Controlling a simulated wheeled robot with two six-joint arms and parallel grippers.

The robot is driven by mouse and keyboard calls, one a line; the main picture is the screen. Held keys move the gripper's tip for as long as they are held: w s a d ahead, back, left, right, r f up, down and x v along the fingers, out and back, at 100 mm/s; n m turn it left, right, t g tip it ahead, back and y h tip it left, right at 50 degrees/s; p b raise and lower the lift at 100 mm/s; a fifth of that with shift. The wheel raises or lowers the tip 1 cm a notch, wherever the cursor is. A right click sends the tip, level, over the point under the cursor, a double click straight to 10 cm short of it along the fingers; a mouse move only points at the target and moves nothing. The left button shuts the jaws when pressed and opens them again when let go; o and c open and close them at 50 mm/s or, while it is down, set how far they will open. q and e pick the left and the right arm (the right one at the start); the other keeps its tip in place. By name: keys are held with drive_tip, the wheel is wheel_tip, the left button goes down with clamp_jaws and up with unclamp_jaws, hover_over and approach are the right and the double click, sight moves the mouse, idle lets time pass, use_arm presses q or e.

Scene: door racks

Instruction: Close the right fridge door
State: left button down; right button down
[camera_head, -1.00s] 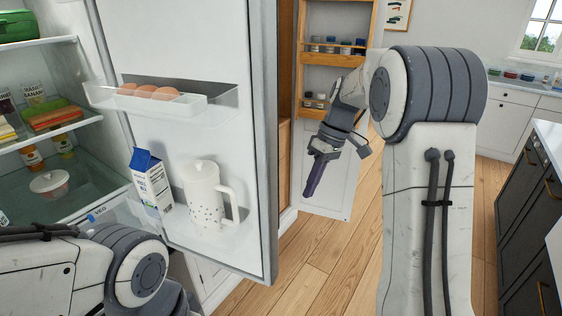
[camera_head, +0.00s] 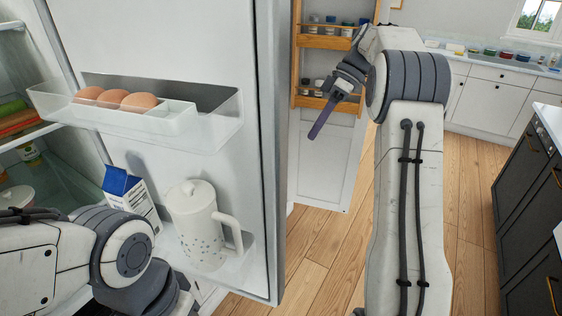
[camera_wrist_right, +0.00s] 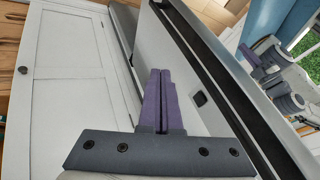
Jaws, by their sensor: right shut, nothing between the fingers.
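The right fridge door (camera_head: 170,50) stands open in the head view, its inner side facing me. Its upper bin holds several eggs (camera_head: 125,100). Its lower bin holds a milk carton (camera_head: 130,195) and a white pitcher (camera_head: 200,220). My right gripper (camera_head: 316,133) is beyond the door's free edge, to its right, with purple fingers shut and empty. In the right wrist view the fingers (camera_wrist_right: 161,75) lie in front of a pale panel, probably the door's outer side; contact cannot be told. My left arm enters at the lower left; its gripper is out of view.
The fridge interior with shelves (camera_head: 25,135) is at the left. Behind my right gripper stand a wooden rack with jars (camera_head: 325,60) and a white cabinet panel (camera_head: 328,165). A dark cabinet (camera_head: 530,200) is at the right. Bare wooden floor (camera_head: 330,260) lies between.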

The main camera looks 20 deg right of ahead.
drive_tip(key=s+a+f+p, duration=0.3)
drive_tip(key=s+a+f, duration=0.1)
drive_tip(key=a+f, duration=0.3)
drive_tip(key=shift+a+f, duration=0.35)
drive_tip(key=shift+a, duration=0.45)
